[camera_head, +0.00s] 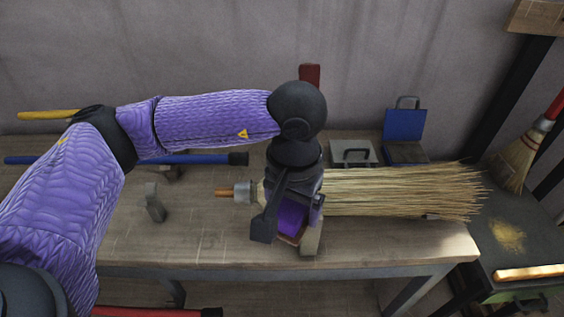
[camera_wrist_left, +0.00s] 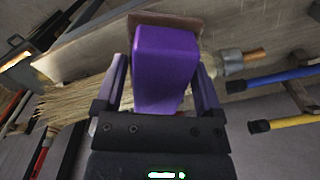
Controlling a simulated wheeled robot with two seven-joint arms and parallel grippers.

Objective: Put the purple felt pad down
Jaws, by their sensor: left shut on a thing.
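The purple felt pad (camera_head: 292,219) is between the fingers of my left gripper (camera_head: 290,212), which is shut on it. In the left wrist view the pad (camera_wrist_left: 166,62) fills the space between the two fingers (camera_wrist_left: 163,85), with a tan wooden-looking block (camera_wrist_left: 195,22) at its far end. In the head view the gripper points down over the front part of the workbench, beside the bound end of a straw broom. I cannot tell whether the pad touches the bench. My right gripper is not in view.
The straw broom (camera_head: 400,192) lies across the workbench (camera_head: 170,245). A grey upright block (camera_head: 154,203) stands left of it. A blue open case (camera_head: 404,125) and a grey box (camera_head: 352,153) are behind. Blue (camera_head: 200,159) and yellow (camera_head: 48,115) handles lie at the left.

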